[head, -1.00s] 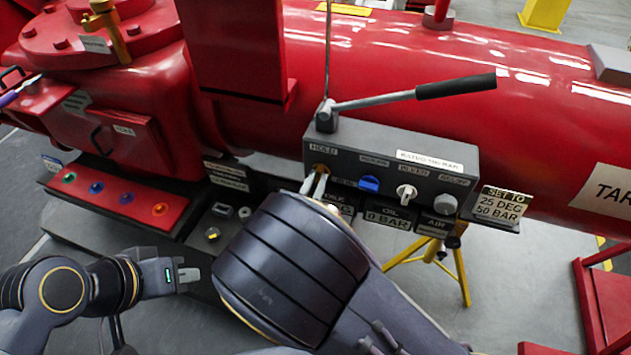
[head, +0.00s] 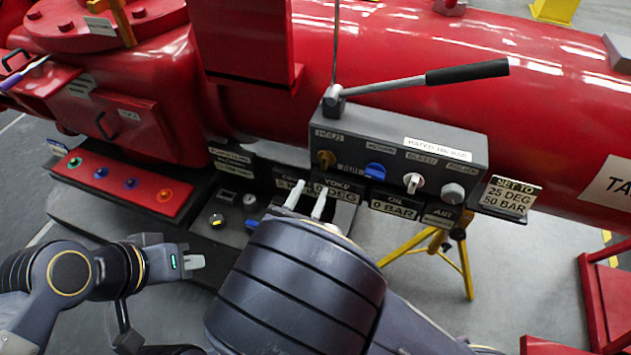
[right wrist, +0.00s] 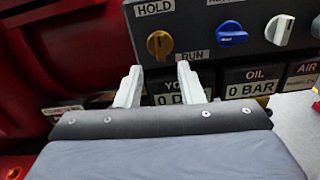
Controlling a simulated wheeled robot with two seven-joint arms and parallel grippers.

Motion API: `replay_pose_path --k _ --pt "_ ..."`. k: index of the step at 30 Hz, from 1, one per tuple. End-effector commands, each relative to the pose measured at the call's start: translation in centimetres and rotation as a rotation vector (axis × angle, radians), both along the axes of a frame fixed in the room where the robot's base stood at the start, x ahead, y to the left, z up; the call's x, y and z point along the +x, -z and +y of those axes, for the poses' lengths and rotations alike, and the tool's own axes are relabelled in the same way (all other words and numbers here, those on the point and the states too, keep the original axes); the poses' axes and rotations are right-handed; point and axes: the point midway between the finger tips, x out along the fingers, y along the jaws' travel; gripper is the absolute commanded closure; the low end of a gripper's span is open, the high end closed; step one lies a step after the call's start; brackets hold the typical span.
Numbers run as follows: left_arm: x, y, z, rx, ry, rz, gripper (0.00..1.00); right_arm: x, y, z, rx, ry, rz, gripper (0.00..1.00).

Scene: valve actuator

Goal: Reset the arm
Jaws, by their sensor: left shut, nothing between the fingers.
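My right gripper (head: 308,195) is open and empty, with its two pale fingers apart just below the grey control box (head: 395,165). In the right wrist view its fingertips (right wrist: 160,70) sit below and either side of the brass HOLD/RUN knob (right wrist: 160,45), with nothing between them. The knob (head: 326,158) also shows in the head view, clear of the fingers; its pointer is hard to read. My left gripper (head: 194,262) is shut and empty at lower left, apart from the machine.
A blue knob (head: 375,171), a white knob (head: 413,183) and a grey knob (head: 453,193) line the box. A lever with a black grip (head: 467,71) rises above it. A red button panel (head: 120,186) lies at left. A yellow stand (head: 464,258) is at right.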

Motion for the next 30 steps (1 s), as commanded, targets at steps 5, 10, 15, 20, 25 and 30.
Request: replay_pose_path --k 5,10,15,20,25,30 --pt "0.0 0.1 0.0 0.0 0.0 0.0 1.0 -0.7 0.0 0.2 0.0 0.0 -0.001 0.65" --pt "0.0 0.1 0.0 0.0 0.0 0.0 1.0 -0.7 0.0 0.2 0.0 0.001 -0.001 0.65" --pt "0.0 0.1 0.0 0.0 0.0 0.0 1.0 -0.7 0.0 0.2 0.0 0.001 -0.001 0.65" --pt "0.0 0.1 0.0 0.0 0.0 0.0 1.0 -0.6 -0.1 -0.3 0.015 0.018 0.008 0.65" --pt "0.0 0.1 0.0 0.0 0.0 0.0 1.0 -0.1 0.0 -6.2 0.216 0.235 0.11 0.65" --pt "0.0 0.1 0.0 0.0 0.0 0.0 1.0 -2.5 1.2 -15.6 0.629 0.647 0.266 0.65"
